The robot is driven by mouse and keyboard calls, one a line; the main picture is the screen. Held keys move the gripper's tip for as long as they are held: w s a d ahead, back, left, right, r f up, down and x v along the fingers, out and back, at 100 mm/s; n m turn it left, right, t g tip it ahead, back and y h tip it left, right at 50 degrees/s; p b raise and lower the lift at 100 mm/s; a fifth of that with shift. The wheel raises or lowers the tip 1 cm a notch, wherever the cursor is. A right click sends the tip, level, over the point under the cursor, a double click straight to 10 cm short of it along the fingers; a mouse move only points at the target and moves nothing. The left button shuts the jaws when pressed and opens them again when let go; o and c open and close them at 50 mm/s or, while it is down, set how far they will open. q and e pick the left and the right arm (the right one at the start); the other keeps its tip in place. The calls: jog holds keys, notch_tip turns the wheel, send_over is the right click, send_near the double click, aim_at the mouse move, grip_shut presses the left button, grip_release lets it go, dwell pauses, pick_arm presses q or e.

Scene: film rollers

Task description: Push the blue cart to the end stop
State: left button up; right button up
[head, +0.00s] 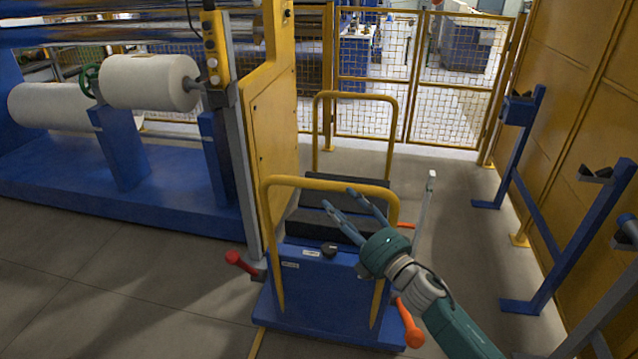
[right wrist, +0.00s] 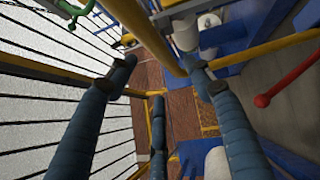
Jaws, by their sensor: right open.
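The blue cart (head: 320,290) stands on the floor at the bottom middle of the head view. A yellow handle bar (head: 330,182) rises from its near side, and dark blocks (head: 312,226) show behind its blue front panel. My right gripper (head: 338,206) is open, with its fingers spread over the cart near the right part of the handle bar. The right wrist view shows its blue fingers (right wrist: 165,85) apart with nothing between them. I cannot tell whether they touch the handle. My left gripper is not in view. I cannot pick out the end stop.
A yellow machine panel (head: 272,130) and blue roller stand (head: 120,195) with white rolls (head: 148,82) stand left. Yellow mesh fence (head: 445,90) closes the back. Blue racks (head: 535,240) line the right wall. Red-orange levers (head: 410,325) stick out beside the cart.

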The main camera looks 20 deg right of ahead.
aim_at(323, 187)
jog(key=p+x, duration=0.1)
jog(key=x, duration=0.9)
jog(key=shift+w, duration=0.2)
jog(key=shift+c, duration=0.2)
grip_shut()
